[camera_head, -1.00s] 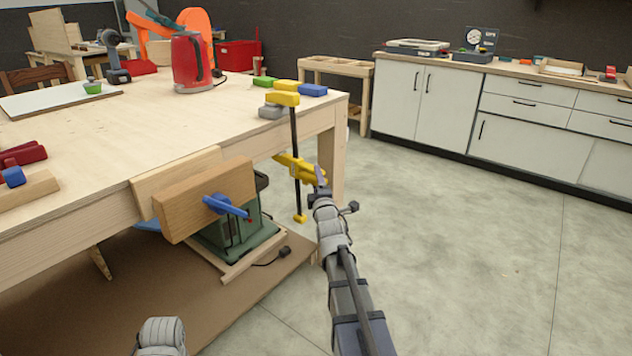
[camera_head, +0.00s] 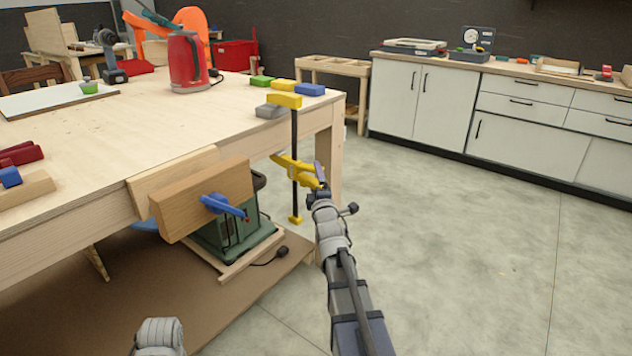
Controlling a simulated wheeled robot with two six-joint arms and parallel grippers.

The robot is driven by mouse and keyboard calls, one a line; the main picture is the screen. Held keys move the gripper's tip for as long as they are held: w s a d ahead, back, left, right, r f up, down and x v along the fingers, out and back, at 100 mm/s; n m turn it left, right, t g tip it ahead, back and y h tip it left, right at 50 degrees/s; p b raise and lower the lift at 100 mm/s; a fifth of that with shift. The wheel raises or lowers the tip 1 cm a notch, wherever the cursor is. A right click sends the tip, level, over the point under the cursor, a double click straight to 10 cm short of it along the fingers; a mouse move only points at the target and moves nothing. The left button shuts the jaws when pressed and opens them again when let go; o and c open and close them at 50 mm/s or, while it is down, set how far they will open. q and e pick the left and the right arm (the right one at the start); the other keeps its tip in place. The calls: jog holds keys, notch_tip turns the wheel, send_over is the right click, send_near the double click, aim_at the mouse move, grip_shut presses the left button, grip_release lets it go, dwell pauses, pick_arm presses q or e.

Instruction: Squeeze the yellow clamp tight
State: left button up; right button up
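The yellow clamp (camera_head: 287,99) stands upright at the right end of the wooden workbench (camera_head: 110,145). Its upper jaw lies over the bench top, and its dark bar hangs down past the edge. Its yellow lower part with the handle sits below the top, beside the bench leg. My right gripper (camera_head: 319,180) is at the right side of that handle and seems to touch or overlap it. The fingers are small and partly hidden, so I cannot tell whether they are closed on it. Only a grey piece of my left arm shows at the bottom edge; its gripper is out of view.
Green, yellow and blue blocks (camera_head: 311,90) and a grey block lie near the clamp. A red kettle (camera_head: 187,62) stands farther back. A wooden vise (camera_head: 203,200) with a blue handle juts from the bench front. The floor (camera_head: 450,230) to the right is clear.

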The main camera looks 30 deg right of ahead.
jog(key=shift+w+r, duration=0.1)
dwell(0.5)
jog(key=shift+w, duration=0.75)
grip_shut()
dwell(0.6)
dwell(0.3)
jog(key=shift+s, duration=0.9)
